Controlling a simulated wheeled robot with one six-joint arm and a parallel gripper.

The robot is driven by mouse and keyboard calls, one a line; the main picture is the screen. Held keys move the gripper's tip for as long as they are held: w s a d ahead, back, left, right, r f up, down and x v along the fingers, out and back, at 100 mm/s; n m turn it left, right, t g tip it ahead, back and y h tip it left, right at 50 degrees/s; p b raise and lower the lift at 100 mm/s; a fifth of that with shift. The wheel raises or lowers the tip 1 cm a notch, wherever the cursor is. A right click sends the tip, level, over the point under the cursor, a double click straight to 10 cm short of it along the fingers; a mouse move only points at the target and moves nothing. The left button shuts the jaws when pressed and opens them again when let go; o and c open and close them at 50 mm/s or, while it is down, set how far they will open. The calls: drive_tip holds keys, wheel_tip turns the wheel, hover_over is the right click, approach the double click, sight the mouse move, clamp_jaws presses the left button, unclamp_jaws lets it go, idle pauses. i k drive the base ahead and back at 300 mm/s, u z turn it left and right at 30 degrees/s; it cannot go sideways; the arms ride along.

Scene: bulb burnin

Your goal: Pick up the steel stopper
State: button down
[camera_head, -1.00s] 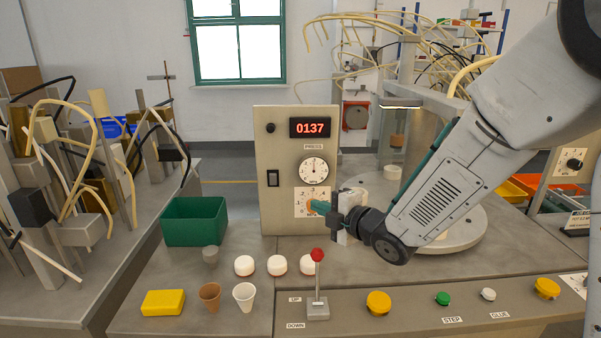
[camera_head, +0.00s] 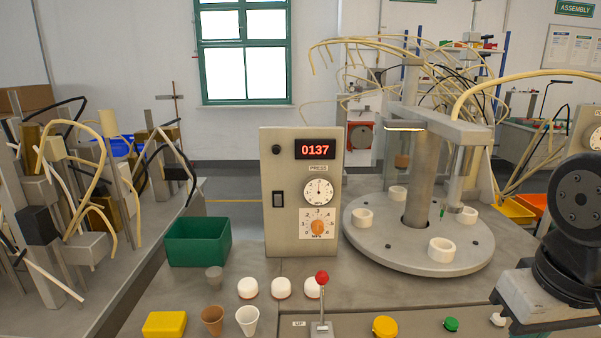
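A small grey, metal-looking piece (camera_head: 214,278), which I take to be the steel stopper, stands on the bench just in front of the green bin (camera_head: 176,262). It is wider at the top and narrower below. Nothing touches it. My arm shows only at the right edge of the view, far from this piece. My gripper itself is not in view, so I cannot see whether it is open or shut.
Near the grey piece are a brown cup (camera_head: 212,320), a white cup (camera_head: 248,320), a yellow block (camera_head: 165,324) and three white caps (camera_head: 281,288). A red-knobbed lever (camera_head: 322,278) stands upright. Behind are the press panel (camera_head: 275,220) and a round turntable (camera_head: 400,257).

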sight(214, 276)
drive_tip(key=z, duration=2.25)
drive_tip(key=k, duration=1.55)
drive_tip(key=u, duration=2.25)
drive_tip(key=i, duration=0.5)
drive_tip(key=u, duration=0.05)
